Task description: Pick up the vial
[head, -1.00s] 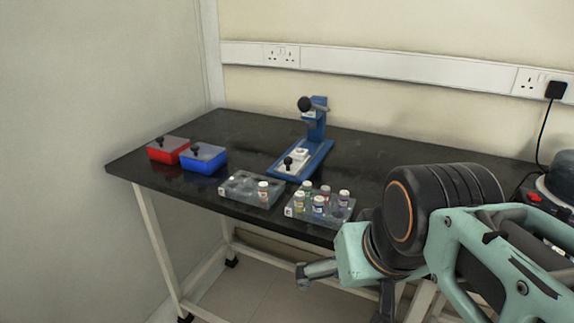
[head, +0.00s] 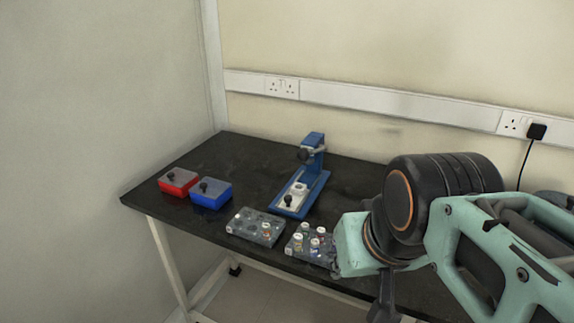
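One small white-capped vial (head: 266,229) stands upright in the left clear rack (head: 242,229). Several more vials (head: 298,241) stand in the right rack (head: 293,252), which is partly hidden by my arm. The frames do not show which vial is meant. My arm reaches in from the right, its wrist beside and in front of the right rack. My gripper's fingertips do not show, and no vial is seen held.
A red box (head: 178,182) and a blue box (head: 211,194) sit at the left of the dark table (head: 250,158). A blue hand press (head: 318,184) stands behind the racks. A wall socket (head: 285,87) is above. The table's back left is clear.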

